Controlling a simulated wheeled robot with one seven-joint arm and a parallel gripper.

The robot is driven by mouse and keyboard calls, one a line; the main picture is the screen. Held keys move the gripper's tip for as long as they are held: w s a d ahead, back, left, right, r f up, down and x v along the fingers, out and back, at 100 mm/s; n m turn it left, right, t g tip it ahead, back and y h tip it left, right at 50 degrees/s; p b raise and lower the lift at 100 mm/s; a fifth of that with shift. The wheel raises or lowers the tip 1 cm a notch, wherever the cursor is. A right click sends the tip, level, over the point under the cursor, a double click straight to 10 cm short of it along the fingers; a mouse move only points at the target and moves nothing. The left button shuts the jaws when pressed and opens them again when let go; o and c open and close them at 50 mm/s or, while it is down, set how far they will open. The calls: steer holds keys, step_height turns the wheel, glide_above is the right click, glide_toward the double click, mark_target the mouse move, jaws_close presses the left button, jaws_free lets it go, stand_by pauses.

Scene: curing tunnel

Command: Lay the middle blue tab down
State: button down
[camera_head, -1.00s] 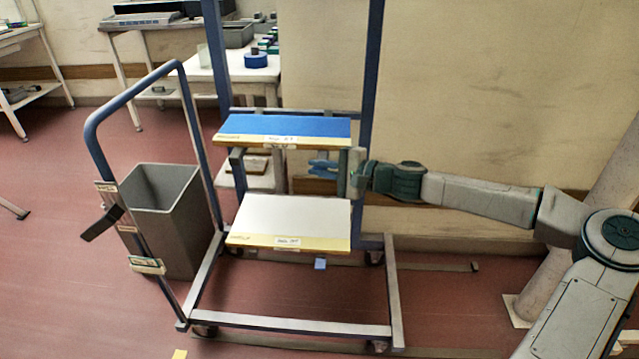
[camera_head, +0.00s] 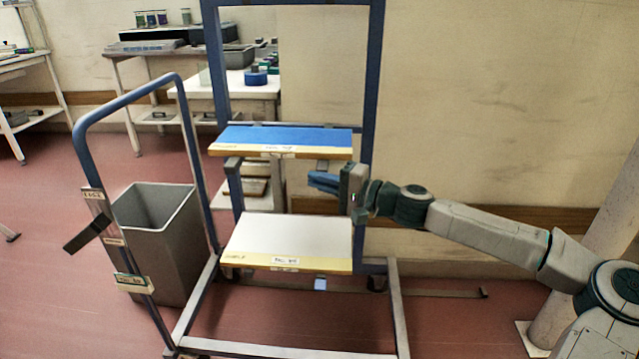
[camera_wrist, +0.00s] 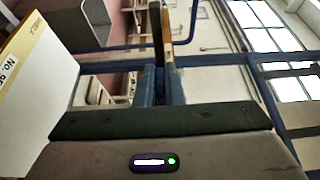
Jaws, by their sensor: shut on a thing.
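My gripper (camera_head: 322,181) reaches in from the right, with its blue fingers just below the front edge of the upper blue shelf (camera_head: 290,138). A small blue-grey tab (camera_head: 321,165) hangs under that shelf, right at the fingers. The gripper is shut on it, though the fingers hide most of the tab. In the wrist view the blue fingers (camera_wrist: 161,86) are close together, with the shelf seen edge-on beyond them.
The shelves sit in a blue-framed wheeled rack (camera_head: 371,60). Its bent handrail (camera_head: 85,150) stands at the left, beside a grey bin (camera_head: 160,245). Tables with trays and a blue roll (camera_head: 255,79) stand behind.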

steer(key=c, duration=1.5)
jaws_free()
steer(key=shift+c, duration=0.2)
steer(key=p+v, duration=0.3)
steer(key=v, duration=1)
steer(key=shift+d, duration=0.4)
steer(key=shift+s+a, duration=0.1)
